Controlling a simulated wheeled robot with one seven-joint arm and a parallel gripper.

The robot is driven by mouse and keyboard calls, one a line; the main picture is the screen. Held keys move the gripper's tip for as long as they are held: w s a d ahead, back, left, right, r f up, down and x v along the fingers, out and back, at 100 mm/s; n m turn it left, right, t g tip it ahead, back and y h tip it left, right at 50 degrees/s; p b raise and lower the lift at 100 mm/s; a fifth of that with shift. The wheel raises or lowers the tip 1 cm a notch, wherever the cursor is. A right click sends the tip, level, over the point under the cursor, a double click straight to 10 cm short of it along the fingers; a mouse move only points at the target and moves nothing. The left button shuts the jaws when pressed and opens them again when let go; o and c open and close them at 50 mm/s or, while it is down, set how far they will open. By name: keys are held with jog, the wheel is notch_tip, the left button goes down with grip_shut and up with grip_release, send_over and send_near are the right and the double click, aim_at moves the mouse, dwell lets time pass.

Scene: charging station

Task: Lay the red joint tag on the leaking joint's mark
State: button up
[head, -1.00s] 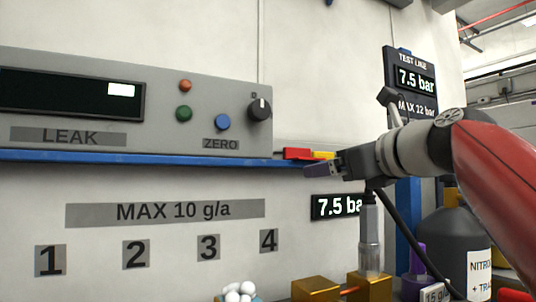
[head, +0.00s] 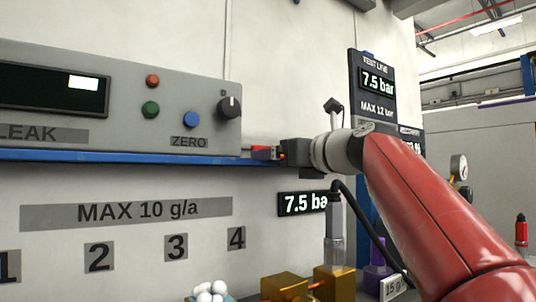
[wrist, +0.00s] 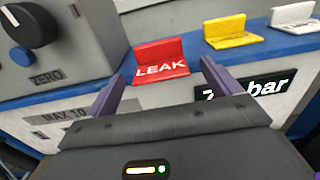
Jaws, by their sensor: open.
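The red joint tag (wrist: 160,62), marked LEAK, stands on the blue shelf in the wrist view, folded with an upright back and a sloping front. In the head view only a small part of the red tag (head: 263,152) shows beside my gripper. My gripper (wrist: 160,85) is open and empty, with one finger on each side of the tag and the tag just ahead of the fingertips. Number marks 1 (head: 8,266), 2 (head: 99,257), 3 (head: 176,247) and 4 (head: 237,238) are on the wall below the shelf. Which joint leaks cannot be told.
A yellow tag (wrist: 232,31) and a white tag (wrist: 294,17) stand right of the red one on the blue shelf (head: 120,155). The grey leak meter (head: 190,88) sits on the shelf at left. Brass blocks (head: 335,284) and white balls (head: 208,291) are below.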

jog(key=c, duration=1.1)
jog(key=shift+r, duration=0.1)
